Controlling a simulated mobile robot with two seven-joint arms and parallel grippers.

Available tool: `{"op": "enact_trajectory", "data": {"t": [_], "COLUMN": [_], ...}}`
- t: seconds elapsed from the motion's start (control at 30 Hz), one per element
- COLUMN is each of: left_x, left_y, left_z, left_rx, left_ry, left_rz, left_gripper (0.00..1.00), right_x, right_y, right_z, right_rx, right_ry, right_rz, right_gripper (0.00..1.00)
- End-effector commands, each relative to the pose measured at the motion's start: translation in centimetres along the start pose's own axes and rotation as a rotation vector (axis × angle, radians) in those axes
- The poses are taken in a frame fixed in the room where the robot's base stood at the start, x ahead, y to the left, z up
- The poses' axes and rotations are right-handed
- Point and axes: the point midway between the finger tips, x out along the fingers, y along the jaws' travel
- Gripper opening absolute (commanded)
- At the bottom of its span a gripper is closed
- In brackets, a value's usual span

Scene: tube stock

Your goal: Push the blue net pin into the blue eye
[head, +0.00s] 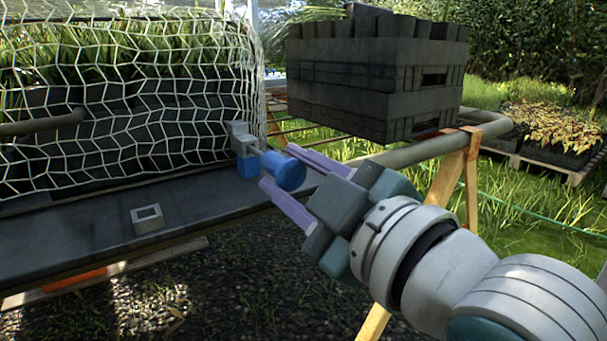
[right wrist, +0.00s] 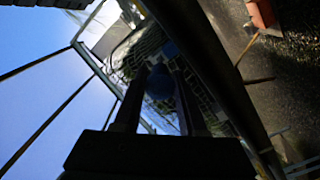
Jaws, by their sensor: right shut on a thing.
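The blue net pin (head: 286,173) is a short blue cylinder with a wide round head. My right gripper (head: 277,167), with long lilac fingers, is shut on it at the end of the dark bench. The pin also shows dark blue between the fingers in the right wrist view (right wrist: 160,83). The blue eye (head: 247,167) is a small blue block just left of the pin, by the net's corner. Pin and eye overlap in the head view; I cannot tell whether the pin's tip is inside the eye. My left gripper is not in view.
A grey block with a square opening (head: 147,219) sits on the dark bench (head: 90,235). Another grey block (head: 240,136) is by the blue eye. White netting (head: 150,110) hangs behind. Stacked black crates (head: 365,85) stand beyond the gripper, above a metal rail (head: 405,154).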

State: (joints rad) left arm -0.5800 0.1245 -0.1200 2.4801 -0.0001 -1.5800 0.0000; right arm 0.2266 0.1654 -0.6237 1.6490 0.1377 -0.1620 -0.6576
Motion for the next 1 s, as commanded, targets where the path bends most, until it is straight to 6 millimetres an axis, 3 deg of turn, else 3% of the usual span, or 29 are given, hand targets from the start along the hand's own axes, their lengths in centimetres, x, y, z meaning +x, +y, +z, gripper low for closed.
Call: {"op": "enact_trajectory", "data": {"t": [1.0], "left_x": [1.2], "left_y": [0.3], "left_z": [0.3], "left_rx": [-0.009], "left_ry": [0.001], "left_rz": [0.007], "left_gripper": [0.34], "right_x": [2.6], "right_y": [-0.1], "right_z": [0.0], "right_rx": [-0.001], "right_ry": [0.002], "right_rz": [0.001], "right_gripper": [0.0]}}
